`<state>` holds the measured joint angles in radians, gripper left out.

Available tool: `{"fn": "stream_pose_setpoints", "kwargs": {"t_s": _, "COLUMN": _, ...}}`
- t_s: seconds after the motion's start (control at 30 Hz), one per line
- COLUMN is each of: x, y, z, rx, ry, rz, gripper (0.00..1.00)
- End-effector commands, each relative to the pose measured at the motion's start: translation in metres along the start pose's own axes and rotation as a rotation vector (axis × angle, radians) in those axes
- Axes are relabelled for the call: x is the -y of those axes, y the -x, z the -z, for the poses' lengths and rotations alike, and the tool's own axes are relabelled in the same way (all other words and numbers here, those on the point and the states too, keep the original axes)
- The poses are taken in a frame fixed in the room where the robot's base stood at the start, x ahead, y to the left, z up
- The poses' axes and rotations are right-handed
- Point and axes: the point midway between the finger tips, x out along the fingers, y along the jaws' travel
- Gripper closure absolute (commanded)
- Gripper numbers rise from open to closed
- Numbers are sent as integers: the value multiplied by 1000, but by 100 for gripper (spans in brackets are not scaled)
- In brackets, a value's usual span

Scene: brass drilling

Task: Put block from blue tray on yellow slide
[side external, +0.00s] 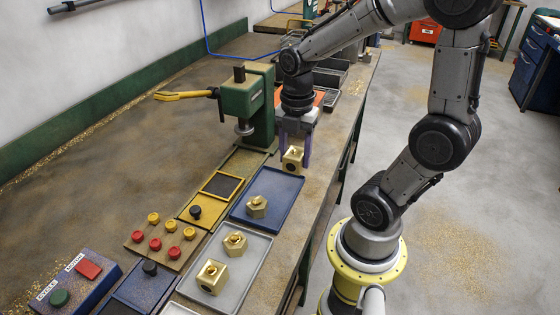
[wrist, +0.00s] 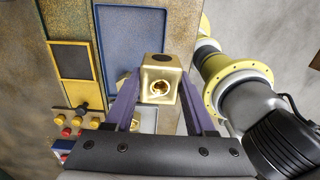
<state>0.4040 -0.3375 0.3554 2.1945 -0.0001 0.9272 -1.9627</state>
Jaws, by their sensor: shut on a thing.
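My gripper (side external: 296,150) is shut on a brass block (side external: 292,159), held in the air just beyond the far end of the blue tray. The held block also shows between the purple fingers in the wrist view (wrist: 160,77), with a round hole on its face. The blue tray (side external: 283,186) holds one hex-shaped brass block (side external: 256,207) in the side view. The yellow slide (side external: 212,206) lies left of the blue tray, with a dark square recess (side external: 223,185) and a black knob (side external: 195,212). The slide also shows at the left of the wrist view (wrist: 68,62).
A green press (side external: 247,105) with a yellow handle stands at the slide's far end. A grey tray (side external: 246,262) with two brass blocks lies nearer. A panel of red and yellow buttons (side external: 144,237) sits left. An orange-red tray is partly hidden behind my gripper.

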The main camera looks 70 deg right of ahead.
Motion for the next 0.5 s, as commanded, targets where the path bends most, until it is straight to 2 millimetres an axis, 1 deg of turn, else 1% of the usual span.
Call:
{"fn": "stream_pose_setpoints", "kwargs": {"t_s": 0.03, "x": 10, "y": 6, "z": 4, "rx": 3, "ry": 0, "rz": -7, "gripper": 100}}
{"fn": "stream_pose_setpoints", "kwargs": {"t_s": 0.2, "x": 37, "y": 19, "z": 16, "rx": 3, "ry": 0, "rz": -6, "gripper": 100}}
{"fn": "stream_pose_setpoints", "kwargs": {"t_s": 0.3, "x": 50, "y": 24, "z": 20, "rx": 2, "ry": 0, "rz": -4, "gripper": 100}}
{"fn": "stream_pose_setpoints", "kwargs": {"t_s": 0.5, "x": 62, "y": 30, "z": 26, "rx": 1, "ry": -14, "rz": -3, "gripper": 100}}
